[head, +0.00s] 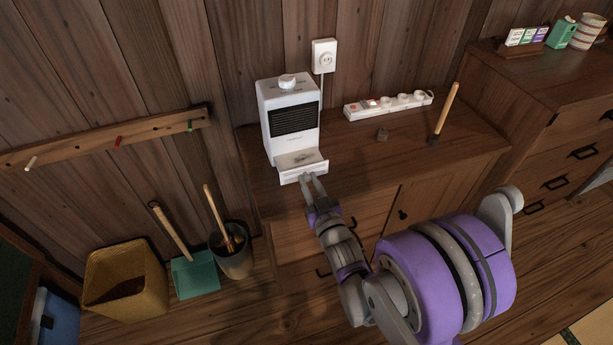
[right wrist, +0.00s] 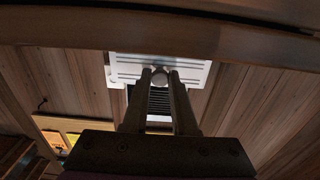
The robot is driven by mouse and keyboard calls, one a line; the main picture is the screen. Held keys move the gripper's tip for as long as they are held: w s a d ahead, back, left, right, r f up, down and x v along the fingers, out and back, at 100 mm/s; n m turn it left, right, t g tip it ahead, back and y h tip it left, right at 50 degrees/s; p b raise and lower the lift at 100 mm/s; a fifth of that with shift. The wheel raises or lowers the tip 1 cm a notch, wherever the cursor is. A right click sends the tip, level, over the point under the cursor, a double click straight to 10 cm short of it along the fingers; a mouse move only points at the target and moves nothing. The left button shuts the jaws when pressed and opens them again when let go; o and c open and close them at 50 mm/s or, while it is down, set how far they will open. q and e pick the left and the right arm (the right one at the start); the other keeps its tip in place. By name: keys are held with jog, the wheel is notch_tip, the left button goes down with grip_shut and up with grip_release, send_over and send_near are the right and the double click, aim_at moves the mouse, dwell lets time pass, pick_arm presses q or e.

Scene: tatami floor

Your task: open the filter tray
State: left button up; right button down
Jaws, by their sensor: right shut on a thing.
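A white box-shaped appliance (head: 279,110) with a dark front grille and a round knob on top stands on a wooden cabinet. Its white filter tray (head: 290,178) sticks out from the bottom front, with a greyish patch visible inside. My right gripper (head: 312,178) reaches up to the tray's front. In the right wrist view, my right gripper (right wrist: 160,78) is shut on a small round knob at the slotted white tray front (right wrist: 125,70). How far the tray's rear reaches inside the appliance is hidden. My left gripper is not in view.
A wall outlet (head: 324,56) is behind. A bin (head: 125,290), dustpan (head: 195,274) and bucket (head: 233,260) stand at lower left.

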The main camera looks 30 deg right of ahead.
jog(key=c, duration=0.7)
grip_release()
jog(key=v, duration=1)
jog(key=shift+s, duration=0.4)
jog(key=shift+w+f, duration=0.1)
